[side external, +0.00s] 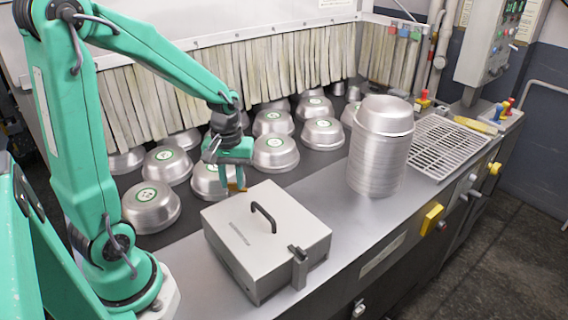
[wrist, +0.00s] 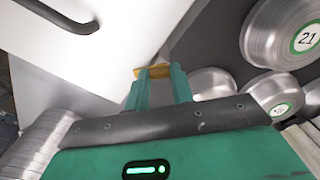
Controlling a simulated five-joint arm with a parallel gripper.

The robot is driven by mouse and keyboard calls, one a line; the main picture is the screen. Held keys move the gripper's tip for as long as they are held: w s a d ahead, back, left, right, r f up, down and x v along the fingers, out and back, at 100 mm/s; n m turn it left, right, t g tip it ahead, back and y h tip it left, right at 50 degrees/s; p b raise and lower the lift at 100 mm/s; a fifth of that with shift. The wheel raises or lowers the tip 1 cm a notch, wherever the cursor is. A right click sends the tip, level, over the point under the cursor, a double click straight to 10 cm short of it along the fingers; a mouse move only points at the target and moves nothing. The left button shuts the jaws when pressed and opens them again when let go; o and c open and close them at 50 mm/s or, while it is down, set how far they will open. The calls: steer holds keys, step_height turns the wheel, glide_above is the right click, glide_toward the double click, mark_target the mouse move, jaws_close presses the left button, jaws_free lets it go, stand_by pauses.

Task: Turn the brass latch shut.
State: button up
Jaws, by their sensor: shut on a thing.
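The brass latch (wrist: 149,71) is a small golden piece at the tips of my gripper (wrist: 160,76) in the wrist view. In the side external view the brass latch (side external: 233,187) is a small orange-gold spot at the back edge of a grey metal box (side external: 245,225). My gripper (side external: 237,174) comes down on it from behind the box, with its green fingers shut on it. The box lid has a dark bar handle (side external: 263,215). Most of the latch is hidden by my fingers, and I cannot tell how far it is turned.
Several round pans with green labels (side external: 275,152) sit on the dark belt behind the box. A tall stack of pans (side external: 378,160) stands to the right, beside a wire rack (side external: 440,145). A dark clasp (side external: 299,256) projects from the box's front. Bare metal counter lies between box and stack.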

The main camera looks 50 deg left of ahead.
mark_target(233, 183)
steer(key=m, duration=0.4)
steer(key=shift+m, duration=0.4)
steer(key=m, duration=0.5)
steer(key=shift+w, duration=0.1)
steer(key=o, duration=1)
steer(key=shift+r, duration=0.15)
steer(key=shift+r, duration=3.8)
